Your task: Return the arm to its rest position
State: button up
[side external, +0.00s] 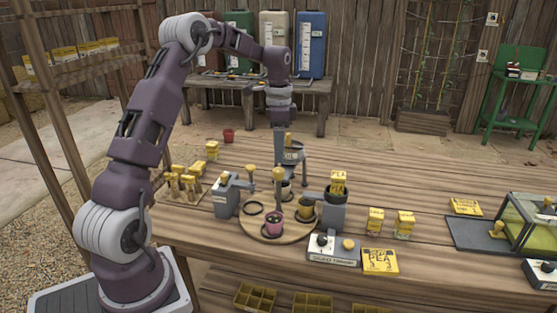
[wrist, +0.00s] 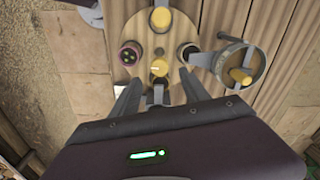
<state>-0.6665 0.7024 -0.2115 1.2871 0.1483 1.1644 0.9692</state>
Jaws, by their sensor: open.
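My arm reaches over the wooden bench (side external: 430,170). In the side view my gripper (side external: 284,178) points down above the back part of the round wooden turntable (side external: 262,232). In the wrist view my gripper (wrist: 160,88) has its two fingers apart, with nothing held between them. A yellow knob (wrist: 159,68) on the turntable shows beyond the gap between the fingers. A pink pot with dark contents (side external: 273,224) stands at the turntable's front; it also shows in the wrist view (wrist: 130,54). The exact clearance between the fingers and the parts below is hard to tell.
Grey stations stand left (side external: 226,199) and right (side external: 333,213) of the turntable. Seed packets (side external: 404,225), a control box (side external: 334,249) and a glass-sided case (side external: 530,225) lie to the right. Yellow-handled tools (side external: 181,184) stand left. Air above the bench's right is clear.

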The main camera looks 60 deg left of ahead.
jog(key=shift+r, duration=0.1)
jog(key=s+d+r+n+t+y, duration=0.1)
jog(key=s+d+r, duration=0.55)
jog(key=d, duration=0.25)
jog(key=s+d+r+n+t, duration=0.2)
jog(key=s+d+r, duration=0.45)
jog(key=d, duration=0.25)
jog(key=s+d+f+n+t, duration=0.1)
jog(key=s+d, duration=0.2)
jog(key=s, duration=0.4)
jog(key=s+d+f+n+t+h, duration=0.1)
jog(key=s+d+n, duration=0.1)
jog(key=s+d, duration=0.2)
jog(key=s, duration=0.3)
jog(key=shift+s+f+t, duration=0.25)
jog(key=shift+f+t, duration=0.05)
jog(key=shift+d, duration=0.1)
